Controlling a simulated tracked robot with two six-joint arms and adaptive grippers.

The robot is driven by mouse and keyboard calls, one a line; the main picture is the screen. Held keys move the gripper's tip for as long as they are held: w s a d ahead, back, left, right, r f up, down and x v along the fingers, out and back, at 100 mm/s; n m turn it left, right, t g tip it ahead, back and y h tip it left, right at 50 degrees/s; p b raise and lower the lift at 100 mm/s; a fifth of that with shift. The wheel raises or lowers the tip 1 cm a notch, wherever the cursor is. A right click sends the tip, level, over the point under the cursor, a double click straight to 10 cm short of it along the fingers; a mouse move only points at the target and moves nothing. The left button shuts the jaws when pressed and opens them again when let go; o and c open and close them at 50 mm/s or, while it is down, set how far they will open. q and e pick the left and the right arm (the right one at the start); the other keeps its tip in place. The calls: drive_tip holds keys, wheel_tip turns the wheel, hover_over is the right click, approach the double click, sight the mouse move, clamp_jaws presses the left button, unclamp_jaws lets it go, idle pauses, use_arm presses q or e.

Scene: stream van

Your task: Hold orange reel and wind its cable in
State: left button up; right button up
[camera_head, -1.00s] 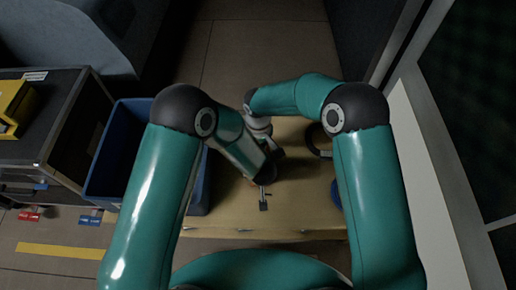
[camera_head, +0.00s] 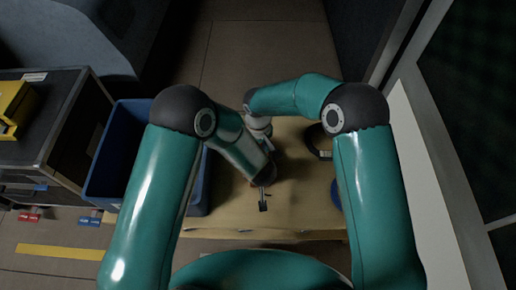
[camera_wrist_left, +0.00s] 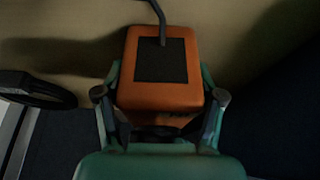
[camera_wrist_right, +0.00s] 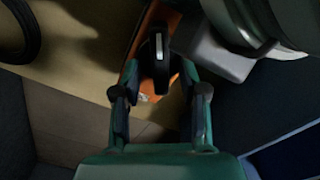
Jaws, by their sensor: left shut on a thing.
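The orange reel (camera_wrist_left: 160,87) is between the fingers of my left gripper (camera_wrist_left: 161,95) in the left wrist view, which is shut on it. Its near face has a black square panel, and a grey cable (camera_wrist_left: 160,22) leaves it at the top. In the right wrist view part of the orange reel (camera_wrist_right: 150,97) shows behind a dark upright handle (camera_wrist_right: 158,62). My right gripper (camera_wrist_right: 159,85) is open, with the handle between its fingertips and gaps beside it. In the head view my arms hide the reel; a small dark plug-like piece (camera_head: 263,206) shows below the left wrist.
A wooden table (camera_head: 305,215) lies under the arms. A blue bin (camera_head: 125,150) stands at its left, beside a dark cabinet with a yellow case (camera_head: 14,105). A dark ring (camera_head: 318,141) and a blue round thing (camera_head: 336,192) are at the right.

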wheel_tip(320, 180, up, 12)
idle(0.7)
